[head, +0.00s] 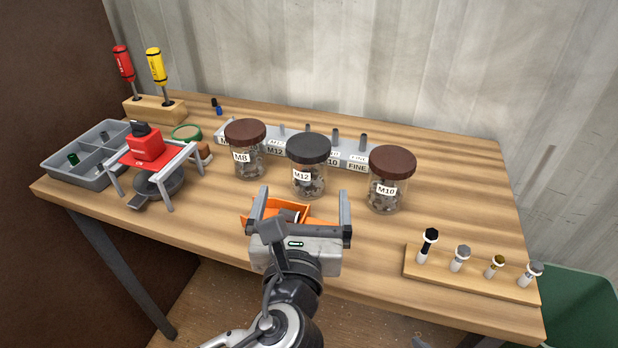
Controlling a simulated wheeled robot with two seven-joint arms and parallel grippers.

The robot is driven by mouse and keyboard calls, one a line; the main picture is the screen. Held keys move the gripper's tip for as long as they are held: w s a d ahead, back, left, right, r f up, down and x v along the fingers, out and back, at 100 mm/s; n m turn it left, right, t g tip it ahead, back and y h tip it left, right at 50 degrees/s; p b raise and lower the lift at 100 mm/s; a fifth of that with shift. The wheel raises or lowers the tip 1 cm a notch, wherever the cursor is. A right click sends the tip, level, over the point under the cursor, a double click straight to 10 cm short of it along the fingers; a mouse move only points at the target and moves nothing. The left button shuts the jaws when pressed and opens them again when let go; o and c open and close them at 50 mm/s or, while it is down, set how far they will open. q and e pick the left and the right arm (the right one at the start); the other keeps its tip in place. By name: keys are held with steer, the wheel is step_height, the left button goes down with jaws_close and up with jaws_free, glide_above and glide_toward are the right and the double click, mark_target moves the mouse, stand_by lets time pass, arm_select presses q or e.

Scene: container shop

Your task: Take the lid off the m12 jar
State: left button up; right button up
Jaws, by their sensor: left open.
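The M12 jar (308,184) is clear, holds grey metal pieces and stands upright on the wooden table. Its dark grey lid (308,149) sits on top. My left gripper (302,198) is open and empty, in front of the M12 jar on the near side, its two fingers pointing toward the jar. It appears apart from the jar. My right gripper is not in view.
The M8 jar (246,164) stands left and the M10 jar (389,195) right, both brown-lidded. An orange tray (263,213) lies partly hidden under my gripper. Behind is a grey labelled rack (350,155). A wooden bolt stand (470,275) is front right.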

mark_target(306, 162)
arm_select(q)
steer(key=w, duration=0.8)
steer(key=shift+d, duration=0.25)
steer(key=w, duration=0.5)
steer(key=shift+w+d+f, duration=0.15)
steer(key=shift+d+f, duration=0.1)
steer(key=shift+f, duration=0.05)
steer(key=c, duration=1.7)
